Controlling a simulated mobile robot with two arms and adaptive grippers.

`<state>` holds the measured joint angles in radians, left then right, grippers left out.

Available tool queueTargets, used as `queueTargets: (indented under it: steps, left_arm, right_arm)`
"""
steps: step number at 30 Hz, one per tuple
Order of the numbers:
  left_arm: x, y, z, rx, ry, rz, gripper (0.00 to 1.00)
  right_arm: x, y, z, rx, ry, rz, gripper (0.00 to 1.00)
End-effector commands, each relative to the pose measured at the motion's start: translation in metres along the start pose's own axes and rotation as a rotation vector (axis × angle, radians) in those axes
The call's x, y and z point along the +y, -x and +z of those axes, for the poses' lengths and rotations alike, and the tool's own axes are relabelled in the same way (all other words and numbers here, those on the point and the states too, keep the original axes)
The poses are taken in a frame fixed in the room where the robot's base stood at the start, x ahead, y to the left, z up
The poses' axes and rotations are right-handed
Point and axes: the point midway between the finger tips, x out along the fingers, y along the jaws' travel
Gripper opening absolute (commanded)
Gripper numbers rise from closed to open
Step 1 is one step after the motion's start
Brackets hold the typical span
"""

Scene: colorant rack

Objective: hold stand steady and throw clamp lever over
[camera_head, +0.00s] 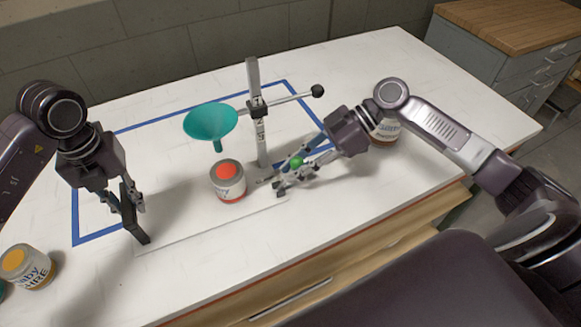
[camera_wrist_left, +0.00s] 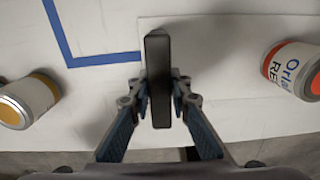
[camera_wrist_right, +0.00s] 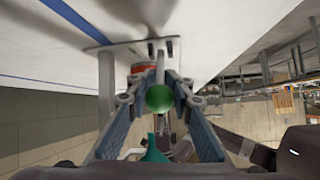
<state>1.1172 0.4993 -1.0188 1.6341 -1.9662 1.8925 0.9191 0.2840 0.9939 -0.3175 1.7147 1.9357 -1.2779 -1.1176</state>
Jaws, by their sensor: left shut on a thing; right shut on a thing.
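The stand has a grey upright post (camera_head: 262,140) on a thin white base plate (camera_head: 180,233). My left gripper (camera_head: 127,205) is shut on a dark upright bar (camera_wrist_left: 158,75) at the plate's left end; the bar also shows in the head view (camera_head: 137,228). My right gripper (camera_head: 288,172) is shut on a green ball knob (camera_wrist_right: 159,98) low beside the post, likely the clamp lever's end; fingers hide most of the lever. The knob also shows in the head view (camera_head: 296,161). A red-topped can (camera_head: 229,184) stands on the plate, left of the post.
A teal funnel (camera_head: 211,122) hangs above the can. A rod with a black ball (camera_head: 317,91) sticks out right from the post. A can with an orange top (camera_head: 27,265) stands at left, another can (camera_head: 384,129) behind my right arm. Blue tape (camera_head: 75,218) outlines a table area.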

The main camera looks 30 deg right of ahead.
Motion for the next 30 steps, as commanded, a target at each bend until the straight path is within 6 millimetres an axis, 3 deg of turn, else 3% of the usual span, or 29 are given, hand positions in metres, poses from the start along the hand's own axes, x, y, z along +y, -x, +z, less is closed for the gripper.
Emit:
queueTargets:
  steps: [12,13,18,30]
  left_arm:
    - [0.0006,0.0,0.0,0.0,0.001,0.001,0.0]
    - [0.0006,0.0,0.0,0.0,0.001,0.001,0.0]
    - [0.0005,0.0001,0.0,0.0,0.001,0.001,0.0]
    - [0.0003,0.0002,0.0,0.0,0.0,0.001,0.0]
  right_arm:
    - [0.0012,0.0009,0.001,0.007,-0.001,0.002,0.0]
    - [0.0012,0.0009,0.0011,0.007,-0.001,0.002,0.2]
    - [0.001,0.0009,0.0009,0.007,-0.001,0.002,0.39]
    - [0.0007,0.0036,0.001,0.006,-0.001,0.001,0.39]
